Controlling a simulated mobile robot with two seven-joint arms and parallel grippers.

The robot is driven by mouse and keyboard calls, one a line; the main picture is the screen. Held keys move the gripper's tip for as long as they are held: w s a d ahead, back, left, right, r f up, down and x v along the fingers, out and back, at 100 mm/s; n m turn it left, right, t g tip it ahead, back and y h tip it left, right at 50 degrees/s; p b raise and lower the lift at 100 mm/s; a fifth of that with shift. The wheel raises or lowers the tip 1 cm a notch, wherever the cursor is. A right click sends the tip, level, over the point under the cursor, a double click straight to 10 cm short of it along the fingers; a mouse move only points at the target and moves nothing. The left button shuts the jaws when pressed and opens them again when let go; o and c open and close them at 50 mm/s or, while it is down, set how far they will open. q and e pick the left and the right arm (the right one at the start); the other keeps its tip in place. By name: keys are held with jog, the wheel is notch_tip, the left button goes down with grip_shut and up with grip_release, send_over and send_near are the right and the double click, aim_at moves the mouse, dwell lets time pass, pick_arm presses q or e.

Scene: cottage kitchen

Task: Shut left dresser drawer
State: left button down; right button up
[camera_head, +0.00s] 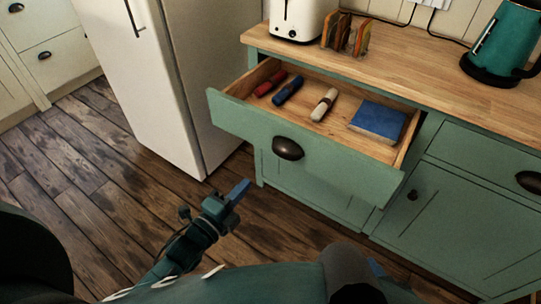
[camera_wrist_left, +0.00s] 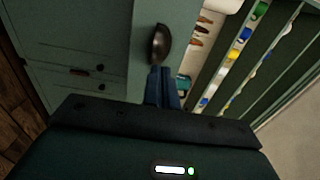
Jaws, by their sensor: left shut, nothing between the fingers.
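The left dresser drawer (camera_head: 240,125) is pulled out, with its green front well clear of the dresser body. Its dark cup handle (camera_head: 288,148) also shows in the left wrist view (camera_wrist_left: 160,43). Inside lie a red item (camera_head: 271,83), a dark blue one (camera_head: 288,89), a cream-and-red one (camera_head: 323,104) and a blue book-like block (camera_head: 377,121). My left gripper (camera_head: 240,190) is shut and empty, in front of the drawer and left of the handle in the head view. In the left wrist view its blue fingers (camera_wrist_left: 163,75) point toward the handle. A small blue tip, possibly my right gripper (camera_head: 375,267), is mostly hidden.
The wooden worktop (camera_head: 415,48) holds a white toaster (camera_head: 295,17), a toast rack (camera_head: 345,35) and a teal kettle (camera_head: 505,40). A white fridge (camera_head: 165,75) stands left of the dresser. The right drawer (camera_head: 475,152) is shut. Bare plank floor (camera_head: 90,170) lies at left.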

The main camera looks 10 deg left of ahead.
aim_at(275, 151)
pick_arm(q)
jog(key=x, duration=1.1)
jog(key=shift+w, duration=0.2)
pick_arm(e)
jog(key=shift+w+d+f, duration=0.1)
jog(key=shift+w, duration=0.05)
pick_arm(q)
jog(key=shift+d, duration=0.1)
